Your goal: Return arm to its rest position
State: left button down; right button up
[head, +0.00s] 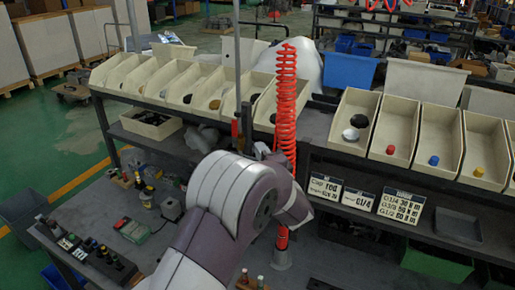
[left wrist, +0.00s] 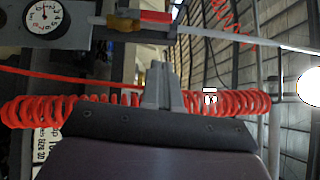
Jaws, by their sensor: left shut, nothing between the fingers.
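My left arm (head: 235,195) rises from the bottom centre in the head view, and its bent joint stands in front of the bench. I cannot make out its fingertips in that view. In the left wrist view my left gripper (left wrist: 162,90) has its two grey fingers together, with nothing between them. A red coiled hose (head: 287,95) hangs just right of the arm in the head view. The coil (left wrist: 230,103) also runs across behind the fingers in the left wrist view; I cannot tell whether they touch. My right gripper is not in view.
Sloped cream bins (head: 440,140) with small coloured parts line the rack. Label cards (head: 400,207) stand on the lower shelf at right. A bench with small valves (head: 85,250) is at lower left. A pressure gauge (left wrist: 45,18) shows in the left wrist view. Green floor (head: 45,130) is open at left.

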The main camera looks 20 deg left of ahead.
pick_arm(q)
jog(key=s+d+f+n+g+h+b, duration=0.1)
jog(key=s+d+f+n+g+h, duration=0.15)
jog(key=d+f+h, duration=0.45)
jog(key=s+d+f+n+g+h+b, duration=0.1)
jog(key=s+d+f+n+h, duration=0.15)
jog(key=d+f+h, duration=0.5)
jog(key=s+a+f+n+g+b, duration=0.1)
jog(key=s+f+g, duration=0.2)
jog(key=s, duration=0.4)
jog(key=s+a+f+n+g+y+b, duration=0.1)
jog(key=s+f+n+g+b, duration=0.1)
jog(key=s, duration=0.6)
jog(key=s+a+f+n+g+b, duration=0.1)
jog(key=s+f+g, duration=0.3)
jog(key=s, duration=0.4)
jog(key=shift+a+f+n+y+b, duration=0.35)
jog(key=shift+a+n, duration=0.15)
jog(key=shift+a, duration=0.1)
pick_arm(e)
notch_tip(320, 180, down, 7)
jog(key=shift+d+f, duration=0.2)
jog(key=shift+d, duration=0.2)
